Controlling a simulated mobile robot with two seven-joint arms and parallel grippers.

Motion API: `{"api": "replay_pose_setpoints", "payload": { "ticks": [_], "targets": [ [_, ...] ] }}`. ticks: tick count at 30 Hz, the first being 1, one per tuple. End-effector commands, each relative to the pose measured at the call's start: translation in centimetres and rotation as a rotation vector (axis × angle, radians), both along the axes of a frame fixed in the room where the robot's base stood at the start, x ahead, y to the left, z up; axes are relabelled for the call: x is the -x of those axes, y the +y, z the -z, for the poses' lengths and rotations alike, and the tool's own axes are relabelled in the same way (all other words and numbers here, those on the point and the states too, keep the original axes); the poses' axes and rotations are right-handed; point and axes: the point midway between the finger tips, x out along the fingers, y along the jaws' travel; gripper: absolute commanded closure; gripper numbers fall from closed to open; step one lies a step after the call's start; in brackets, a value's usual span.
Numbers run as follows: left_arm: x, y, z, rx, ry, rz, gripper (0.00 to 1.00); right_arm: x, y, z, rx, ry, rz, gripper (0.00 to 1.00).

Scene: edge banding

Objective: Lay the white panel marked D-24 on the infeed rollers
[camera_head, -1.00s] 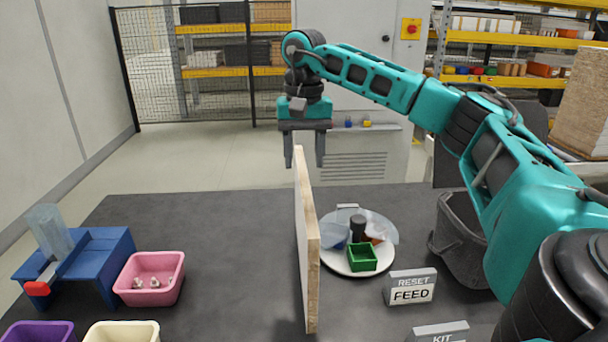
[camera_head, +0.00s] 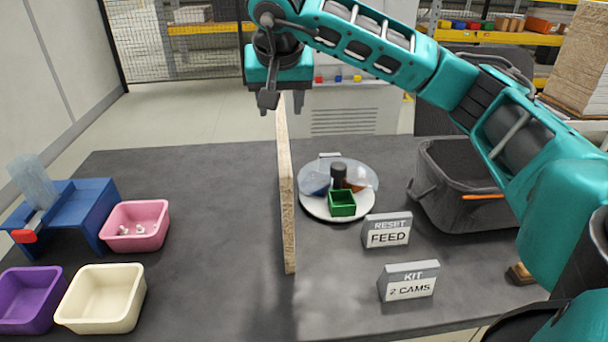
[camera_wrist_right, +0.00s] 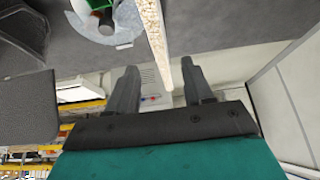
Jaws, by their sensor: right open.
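A thin panel (camera_head: 287,200) stands upright on edge on the dark table, its chipboard edge facing me; its white face is seen almost edge-on. No D-24 mark is legible. My right gripper (camera_head: 283,104) is open at the panel's far upper end, one finger to each side of it. In the right wrist view the panel's chipboard edge (camera_wrist_right: 152,25) runs down between the two open fingers (camera_wrist_right: 159,72), with gaps on both sides. Whether the fingers overlap it in depth is hard to tell. My left gripper and the infeed rollers are not in view.
Pink (camera_head: 135,226), cream (camera_head: 102,298) and purple (camera_head: 30,300) bins stand left. Table between them and the panel is clear.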

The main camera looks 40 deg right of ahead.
Motion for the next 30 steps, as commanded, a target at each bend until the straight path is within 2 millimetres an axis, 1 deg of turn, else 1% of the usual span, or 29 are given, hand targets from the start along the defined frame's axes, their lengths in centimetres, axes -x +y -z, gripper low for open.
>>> {"api": "replay_pose_setpoints", "payload": {
  "ticks": [6, 9, 17, 24, 27, 30],
  "targets": [
    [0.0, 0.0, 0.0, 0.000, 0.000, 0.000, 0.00, -1.7, -1.2, 3.7, 0.000, 0.007, 0.003, 0.49],
    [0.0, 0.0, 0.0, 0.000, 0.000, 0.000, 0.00, -2.3, -1.6, 5.0, 0.000, 0.006, 0.004, 0.49],
    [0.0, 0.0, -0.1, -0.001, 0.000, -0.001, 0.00, -3.3, -2.3, 6.8, 0.001, 0.007, 0.002, 0.49],
    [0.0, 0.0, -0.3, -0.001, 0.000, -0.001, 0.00, -4.7, -3.5, 9.8, 0.001, 0.007, 0.002, 0.49],
    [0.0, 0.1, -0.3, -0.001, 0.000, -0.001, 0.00, -5.1, -3.7, 10.4, 0.001, 0.005, 0.002, 0.49],
    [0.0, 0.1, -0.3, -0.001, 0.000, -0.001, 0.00, -5.2, -3.7, 10.5, 0.001, 0.004, 0.001, 0.49]
  ]
}}
